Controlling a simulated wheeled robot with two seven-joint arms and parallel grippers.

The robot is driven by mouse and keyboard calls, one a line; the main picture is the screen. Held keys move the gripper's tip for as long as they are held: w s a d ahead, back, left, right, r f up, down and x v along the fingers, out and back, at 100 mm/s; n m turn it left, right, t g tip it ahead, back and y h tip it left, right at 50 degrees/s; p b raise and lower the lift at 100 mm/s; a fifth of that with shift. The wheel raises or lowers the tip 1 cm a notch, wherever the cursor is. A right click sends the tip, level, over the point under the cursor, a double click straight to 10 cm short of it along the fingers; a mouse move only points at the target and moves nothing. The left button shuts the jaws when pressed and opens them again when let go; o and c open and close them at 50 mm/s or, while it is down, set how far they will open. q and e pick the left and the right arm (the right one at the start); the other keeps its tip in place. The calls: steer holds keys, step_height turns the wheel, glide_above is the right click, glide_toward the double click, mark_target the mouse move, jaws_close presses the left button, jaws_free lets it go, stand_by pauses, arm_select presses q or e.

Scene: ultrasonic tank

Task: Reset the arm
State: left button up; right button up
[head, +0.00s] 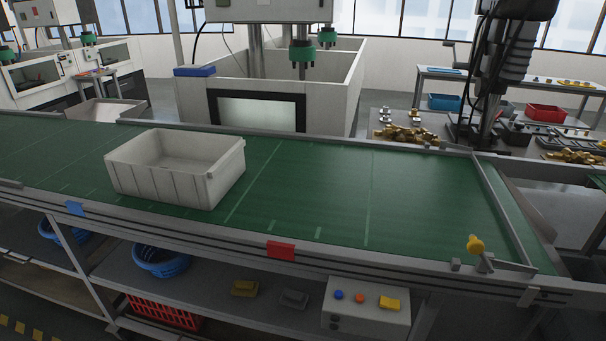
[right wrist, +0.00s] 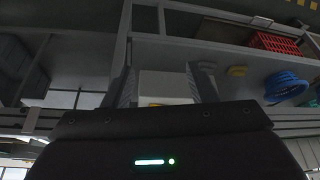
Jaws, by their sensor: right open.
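My right gripper (right wrist: 166,82) shows in the right wrist view with its two fingers apart, so it is open. No held object is visible between the fingers. Beyond them, the pale control box (right wrist: 166,88) shows under the conveyor's side, and the picture is upside down. My right gripper does not show in the head view. My left gripper is in neither view. In the head view a white bin (head: 175,167), which looks empty, stands upright on the green conveyor belt (head: 320,195), left of centre.
The control box (head: 366,306) with coloured buttons is below the conveyor's front edge. Blue baskets (head: 160,262) and a red crate (head: 165,312) sit on lower shelves. A white tank (head: 270,90) stands behind the belt. The belt right of the bin is clear.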

steer(key=s+f+n+g, duration=0.1)
steer(key=s+f, duration=0.2)
steer(key=f, duration=1.3)
steer(key=s+f+n+g, duration=0.1)
steer(key=s+f+g, duration=0.1)
steer(key=f, duration=1.4)
steer(key=s+d+f, duration=0.2)
steer(key=s+f, duration=1.5)
steer(key=s, duration=0.2)
steer(key=shift+d+g+b, duration=0.3)
steer(key=shift+d+g, duration=0.05)
steer(key=shift+g, duration=0.05)
